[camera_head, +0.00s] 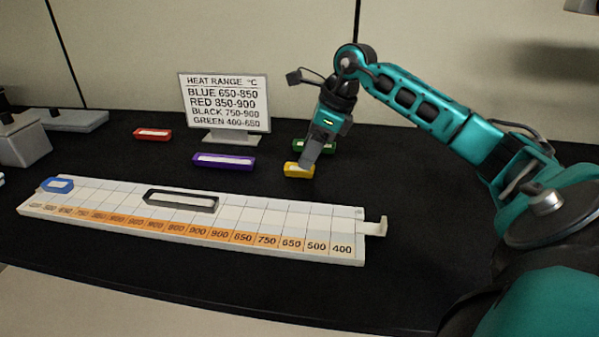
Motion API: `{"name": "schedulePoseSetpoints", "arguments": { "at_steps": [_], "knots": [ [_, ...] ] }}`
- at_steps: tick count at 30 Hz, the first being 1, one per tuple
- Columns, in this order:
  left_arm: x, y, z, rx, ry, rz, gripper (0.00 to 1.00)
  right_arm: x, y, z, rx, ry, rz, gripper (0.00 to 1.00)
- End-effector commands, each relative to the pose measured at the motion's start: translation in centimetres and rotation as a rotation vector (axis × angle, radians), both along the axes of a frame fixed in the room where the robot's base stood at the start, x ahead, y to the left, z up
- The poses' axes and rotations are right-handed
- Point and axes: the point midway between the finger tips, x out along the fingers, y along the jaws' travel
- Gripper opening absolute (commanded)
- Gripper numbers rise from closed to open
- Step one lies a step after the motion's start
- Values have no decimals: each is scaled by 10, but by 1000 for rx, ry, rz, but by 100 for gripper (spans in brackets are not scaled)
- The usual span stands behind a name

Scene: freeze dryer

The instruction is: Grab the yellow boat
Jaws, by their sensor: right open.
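The yellow boat (293,171) is a small block with a pale top, lying on the black bench behind the white temperature scale. My right gripper (307,166) points down at the yellow boat's right end, its fingertips right over or beside it. The fingers overlap the boat in the picture, so I cannot tell whether they touch it. The right gripper is open. My left gripper is not in view.
A purple boat (224,162) lies left of the yellow one, a green boat (314,146) behind the gripper, and a red boat (152,134) farther left. The scale (290,246) holds a blue boat (57,185) and a black boat (181,200). A heat-range sign (224,101) stands behind.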

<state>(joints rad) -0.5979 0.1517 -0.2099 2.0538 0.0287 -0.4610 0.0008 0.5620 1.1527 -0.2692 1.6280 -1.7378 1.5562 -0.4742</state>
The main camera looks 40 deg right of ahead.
Motion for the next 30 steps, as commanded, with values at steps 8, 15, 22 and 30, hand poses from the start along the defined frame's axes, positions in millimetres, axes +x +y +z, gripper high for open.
{"name": "schedulePoseSetpoints", "arguments": {
  "at_steps": [8, 15, 22, 30],
  "knots": [
    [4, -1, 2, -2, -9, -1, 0, 14, 9, -35, 2, 1, 0, 63],
    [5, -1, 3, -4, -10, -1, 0, 15, 10, -37, 1, 1, 0, 63],
    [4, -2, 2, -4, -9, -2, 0, 15, 10, -37, 1, 1, 0, 45],
    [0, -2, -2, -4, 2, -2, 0, 15, 10, -37, 1, 1, 0, 19]
  ]
}}
